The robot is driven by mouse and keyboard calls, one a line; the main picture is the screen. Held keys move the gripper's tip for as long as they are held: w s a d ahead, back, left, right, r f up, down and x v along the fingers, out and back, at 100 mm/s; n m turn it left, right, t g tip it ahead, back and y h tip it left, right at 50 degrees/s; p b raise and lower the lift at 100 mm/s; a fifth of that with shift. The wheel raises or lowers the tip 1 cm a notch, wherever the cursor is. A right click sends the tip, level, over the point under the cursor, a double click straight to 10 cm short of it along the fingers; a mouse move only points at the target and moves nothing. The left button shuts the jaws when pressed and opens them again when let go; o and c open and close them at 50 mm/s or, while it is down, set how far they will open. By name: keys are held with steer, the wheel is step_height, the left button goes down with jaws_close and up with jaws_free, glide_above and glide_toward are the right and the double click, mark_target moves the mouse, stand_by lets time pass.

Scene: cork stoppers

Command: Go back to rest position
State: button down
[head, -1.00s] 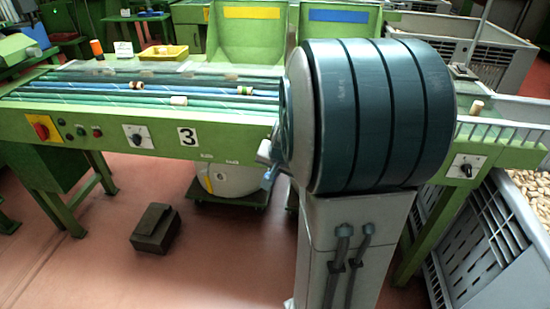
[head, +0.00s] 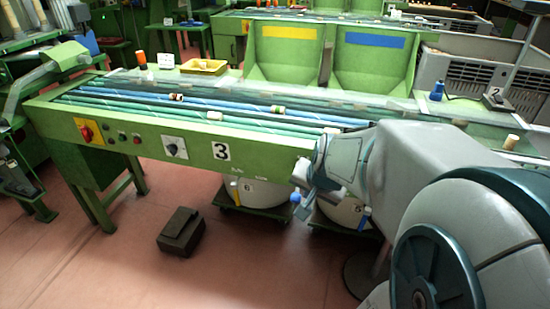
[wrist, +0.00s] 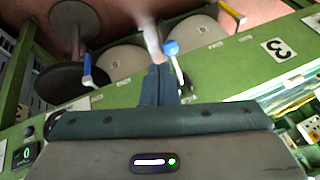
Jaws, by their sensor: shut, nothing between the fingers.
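My gripper (head: 303,178) is at the front side of the green sorting bench (head: 120,119), just below its edge and right of the number 3 plate. It is shut and empty. In the wrist view my gripper (wrist: 156,66) points at the bench front, beside a blue-tipped lever (wrist: 172,47); whether they touch I cannot tell. My arm fills the lower right of the head view and hides the right part of the bench front. Cork stoppers lie on the belts, one (head: 214,115) near the middle and another (head: 278,109) further right.
A dark block (head: 182,231) lies on the red floor left of my arm. White round bins (head: 262,192) stand under the bench. A yellow tray (head: 204,67) and an orange-topped bottle (head: 141,59) stand at the bench's back. Open floor (head: 110,270) lies front left.

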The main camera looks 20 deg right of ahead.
stand_by(0.3)
steer(key=s+a+r+n+g+p, duration=0.1)
steer(key=s+a+r+n+p, duration=0.3)
steer(key=a+r+p, duration=0.2)
steer(key=s+a+r+n+g+y+p, duration=0.1)
steer(key=s+a+r+n+p, duration=0.3)
steer(key=a+r+n+p, duration=0.1)
steer(key=shift+a+r+n+g+p, duration=0.35)
steer(key=shift+a+r+p, duration=0.4)
steer(key=shift+a+r, duration=0.55)
steer(key=shift+d+r, duration=0.15)
steer(key=shift+d, duration=0.05)
